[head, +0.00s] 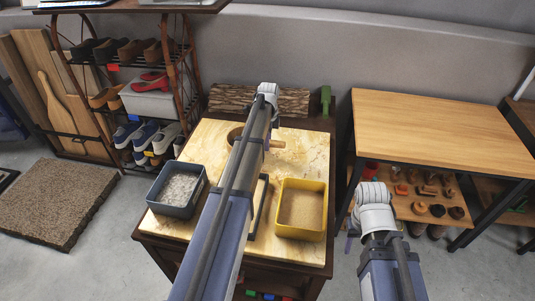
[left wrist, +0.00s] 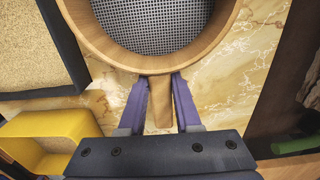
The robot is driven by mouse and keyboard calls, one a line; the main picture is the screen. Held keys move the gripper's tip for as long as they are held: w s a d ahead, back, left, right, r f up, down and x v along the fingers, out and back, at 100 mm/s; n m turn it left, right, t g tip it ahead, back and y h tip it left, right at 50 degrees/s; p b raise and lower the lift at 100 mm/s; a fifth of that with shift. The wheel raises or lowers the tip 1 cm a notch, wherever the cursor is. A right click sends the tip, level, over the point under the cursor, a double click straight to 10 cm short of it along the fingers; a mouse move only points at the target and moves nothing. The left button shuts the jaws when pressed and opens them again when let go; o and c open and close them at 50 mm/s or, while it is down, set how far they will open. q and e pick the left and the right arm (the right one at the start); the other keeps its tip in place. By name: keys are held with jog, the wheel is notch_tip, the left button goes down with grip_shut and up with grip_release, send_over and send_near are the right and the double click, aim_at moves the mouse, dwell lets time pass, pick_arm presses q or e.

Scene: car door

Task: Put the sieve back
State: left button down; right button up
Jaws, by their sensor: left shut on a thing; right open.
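The sieve has a round wooden rim (left wrist: 152,61) and a grey mesh in the left wrist view. In the head view its rim (head: 234,136) shows partly behind my left arm, above the marble-topped cabinet (head: 312,160). My left gripper (left wrist: 158,88) is shut on the sieve's wooden handle (left wrist: 160,105), with one purple finger on each side. In the head view the handle (head: 277,144) sticks out right of my left gripper (head: 266,142). My right gripper (head: 353,222) is open, right of the cabinet, mostly hidden behind its wrist.
A grey box (head: 177,208) with pale contents stands at the cabinet's left. A yellow box (head: 322,232) of sand-coloured material stands at its front right. A dark-framed tray (head: 259,207) lies between them, partly hidden. A log (head: 225,98) and a green object (head: 326,101) are behind. A wooden table (head: 440,120) stands right.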

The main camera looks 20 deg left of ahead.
pick_arm(q)
notch_tip(320, 180, down, 4)
jog(key=b, duration=0.3)
jog(key=shift+r+b, duration=0.2)
jog(key=shift+b, duration=0.1)
jog(key=shift+f, duration=0.15)
jog(key=c, duration=0.6)
grip_release()
